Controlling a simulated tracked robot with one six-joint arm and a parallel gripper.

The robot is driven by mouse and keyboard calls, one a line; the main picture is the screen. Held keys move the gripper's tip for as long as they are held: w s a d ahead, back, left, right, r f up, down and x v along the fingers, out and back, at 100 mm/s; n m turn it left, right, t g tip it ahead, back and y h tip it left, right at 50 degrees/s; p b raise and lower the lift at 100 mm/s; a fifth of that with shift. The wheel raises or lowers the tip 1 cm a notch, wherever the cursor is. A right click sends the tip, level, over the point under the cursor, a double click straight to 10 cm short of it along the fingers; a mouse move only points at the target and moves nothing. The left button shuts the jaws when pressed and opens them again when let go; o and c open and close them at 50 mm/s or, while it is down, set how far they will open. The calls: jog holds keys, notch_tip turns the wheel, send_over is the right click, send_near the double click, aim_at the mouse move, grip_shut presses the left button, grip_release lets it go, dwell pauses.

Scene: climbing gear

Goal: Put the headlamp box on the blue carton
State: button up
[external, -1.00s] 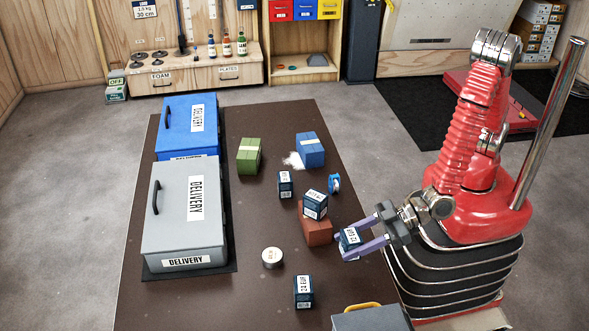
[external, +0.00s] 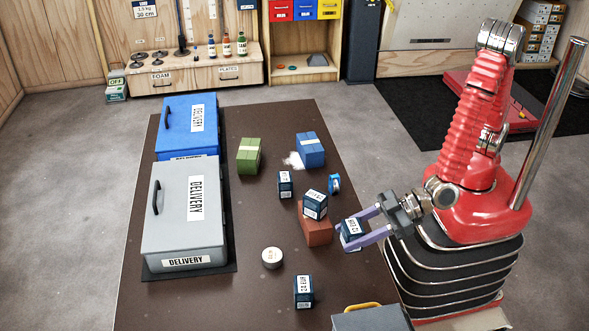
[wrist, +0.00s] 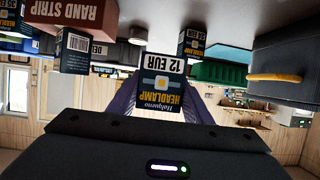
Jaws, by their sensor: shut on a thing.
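My gripper (external: 348,234) is shut on a small dark blue headlamp box (external: 352,230) at the right edge of the dark mat. In the wrist view the held headlamp box (wrist: 161,88) is upside down and reads "HEADLAMP" and "12 EUR", with a finger showing on each side. The blue carton (external: 312,156) stands on the mat farther back and to the left of my gripper, with a pale band on its top. Its top looks clear.
A red-brown carton (external: 316,232) with a similar dark box (external: 315,203) on it stands just left of my gripper. Delivery cases (external: 170,220) line the left.

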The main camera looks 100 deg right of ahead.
aim_at(352, 225)
jog(key=shift+r, duration=0.1)
notch_tip(352, 225, up, 12)
jog(key=shift+w+d+r, duration=0.1)
jog(key=shift+r, duration=0.15)
jog(key=w+d+r, duration=0.2)
jog(key=w+d, duration=0.2)
jog(key=d, duration=0.6)
jog(key=w+d+r, duration=0.2)
jog(key=w+d, duration=0.1)
jog(key=d, duration=0.6)
jog(key=w+d+r, duration=0.3)
jog(key=w+d, duration=0.1)
jog(key=d, duration=0.6)
jog(key=s+d+f, duration=0.4)
jog(key=s+d, duration=0.2)
jog(key=d, duration=0.5)
jog(key=s+d+f, duration=0.3)
jog(key=s+d, duration=0.2)
jog(key=d, duration=0.7)
jog(key=shift+m+h, duration=0.3)
jog(key=shift+h, duration=0.1)
notch_tip(352, 225, down, 6)
jog(key=shift+a+r, duration=0.1)
jog(key=shift+r, duration=0.15)
jog(key=shift+s+f, duration=0.1)
